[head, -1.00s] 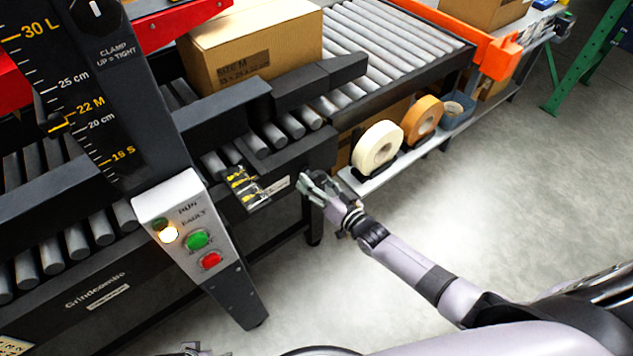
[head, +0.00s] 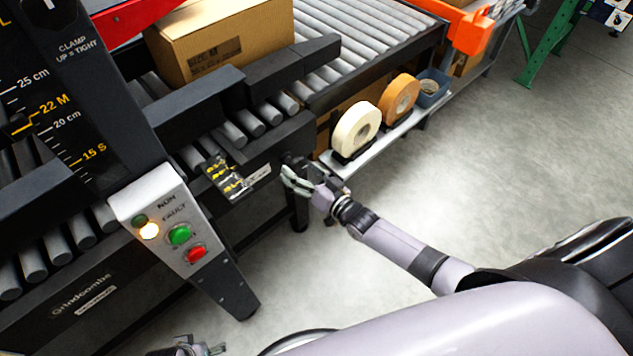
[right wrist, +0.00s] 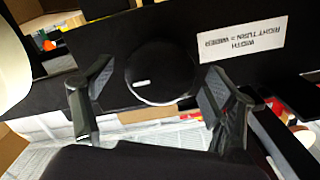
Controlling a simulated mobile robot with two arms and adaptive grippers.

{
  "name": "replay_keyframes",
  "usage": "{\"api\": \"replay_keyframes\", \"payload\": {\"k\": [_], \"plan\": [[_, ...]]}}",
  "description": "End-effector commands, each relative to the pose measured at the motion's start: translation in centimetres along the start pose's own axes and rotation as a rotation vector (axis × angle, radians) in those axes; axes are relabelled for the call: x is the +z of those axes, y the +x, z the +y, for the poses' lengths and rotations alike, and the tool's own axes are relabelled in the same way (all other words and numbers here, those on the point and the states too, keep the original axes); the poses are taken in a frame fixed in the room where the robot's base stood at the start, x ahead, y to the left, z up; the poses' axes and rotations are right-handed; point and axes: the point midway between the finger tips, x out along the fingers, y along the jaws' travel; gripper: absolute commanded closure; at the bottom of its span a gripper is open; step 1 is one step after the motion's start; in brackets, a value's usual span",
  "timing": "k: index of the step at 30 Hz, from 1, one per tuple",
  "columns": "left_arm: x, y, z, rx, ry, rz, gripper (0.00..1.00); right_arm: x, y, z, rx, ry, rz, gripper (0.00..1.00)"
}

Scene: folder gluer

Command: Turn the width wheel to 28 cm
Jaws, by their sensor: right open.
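The width wheel (right wrist: 160,76) is a round black knob with a short white mark, on the machine's dark side face in the right wrist view. A white label (right wrist: 243,42) beside it reads, upside down, "WIDTH RIGHT TURN = WIDER". My right gripper (right wrist: 155,100) is open, with one finger on each side of the wheel; I cannot tell whether they touch it. In the head view my right gripper (head: 287,174) is at the machine's front corner and the wheel is hard to make out. The scale (head: 60,115) has a pointer (head: 18,125) near 22 M. My left gripper (head: 190,348) barely shows at the bottom edge.
A control box (head: 170,225) with green and red buttons and a lit lamp stands at left. A clamp knob (head: 48,5) is at the top of the scale panel. A carton (head: 225,40) lies on the rollers. Tape rolls (head: 357,130) sit on a low shelf. The floor at right is clear.

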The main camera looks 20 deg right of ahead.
Motion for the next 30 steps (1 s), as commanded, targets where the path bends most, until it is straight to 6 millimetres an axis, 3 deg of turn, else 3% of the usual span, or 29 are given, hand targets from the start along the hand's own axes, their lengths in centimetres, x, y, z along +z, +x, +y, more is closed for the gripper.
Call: {"api": "replay_keyframes", "payload": {"k": [9, 15, 30], "plan": [[0.1, 0.0, 0.1, 0.001, 0.001, -0.003, 0.21, 0.1, -6.8, 0.1, 0.002, 0.0, -0.004, 0.21], [0.2, 0.0, 0.1, 0.001, 0.001, -0.004, 0.21, 0.0, -9.6, 0.1, 0.001, -0.001, -0.001, 0.21], [0.2, 0.1, 0.1, 0.001, 0.001, -0.005, 0.21, 0.0, -10.4, 0.0, 0.0, -0.001, 0.0, 0.21]]}}
